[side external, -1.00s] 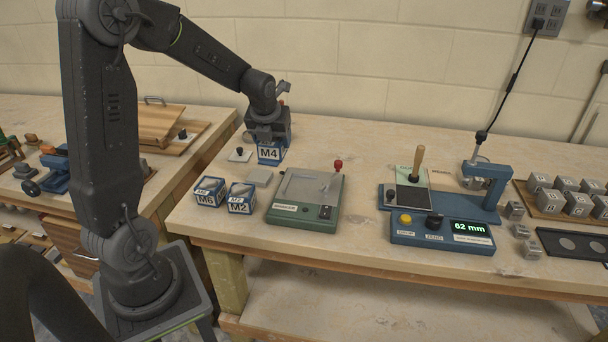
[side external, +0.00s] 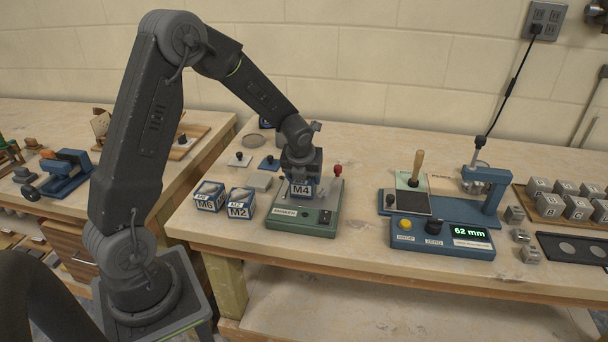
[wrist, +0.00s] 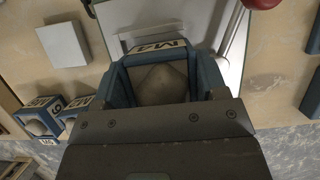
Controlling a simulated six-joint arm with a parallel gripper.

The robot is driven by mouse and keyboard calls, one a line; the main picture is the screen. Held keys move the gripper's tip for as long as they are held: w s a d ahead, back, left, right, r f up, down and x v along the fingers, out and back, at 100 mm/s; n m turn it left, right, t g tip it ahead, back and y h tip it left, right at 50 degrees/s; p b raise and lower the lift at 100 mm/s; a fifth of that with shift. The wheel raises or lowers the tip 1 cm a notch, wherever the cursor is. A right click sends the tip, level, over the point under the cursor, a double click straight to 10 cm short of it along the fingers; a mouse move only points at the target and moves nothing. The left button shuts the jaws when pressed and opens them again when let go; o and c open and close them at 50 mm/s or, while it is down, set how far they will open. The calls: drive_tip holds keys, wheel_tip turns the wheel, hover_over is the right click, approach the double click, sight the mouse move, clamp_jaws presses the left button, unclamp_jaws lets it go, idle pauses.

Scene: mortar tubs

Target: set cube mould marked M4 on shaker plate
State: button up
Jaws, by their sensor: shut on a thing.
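The cube mould marked M4 (side external: 301,189) is blue with a white label, and grey fill shows in it in the wrist view (wrist: 160,82). My gripper (side external: 301,170) is shut on it and holds it upright over the shaker plate (side external: 326,189). The shaker is a green box with a pale plate on top, a red knob (side external: 338,170) and a dark switch (side external: 325,217). The plate also shows behind the mould in the wrist view (wrist: 190,18). I cannot tell whether the mould touches the plate. The gripper hides the mould's top in the side view.
Moulds M6 (side external: 210,196) and M2 (side external: 240,203) stand left of the shaker. A pale square block (side external: 259,181) lies close to its left edge. The blue gauge stand (side external: 441,232) reading 62 mm is to the right, with bare bench between.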

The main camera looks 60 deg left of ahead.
drive_tip(key=o, duration=0.9)
drive_tip(key=shift+f, duration=0.15)
drive_tip(key=shift+o, duration=0.2)
drive_tip(key=v, duration=1.2)
drive_tip(key=s+d+r+n+t+h, duration=0.1)
drive_tip(key=s+d+r+n, duration=0.3)
drive_tip(key=s+d+n, duration=0.3)
drive_tip(key=s+d+r+n+t+h, duration=0.1)
drive_tip(key=s+d+n, duration=0.7)
drive_tip(key=n, duration=1.2)
drive_tip(key=shift+s+r+h, duration=0.6)
drive_tip(key=shift+s+r, duration=0.8)
drive_tip(key=shift+s, duration=0.95)
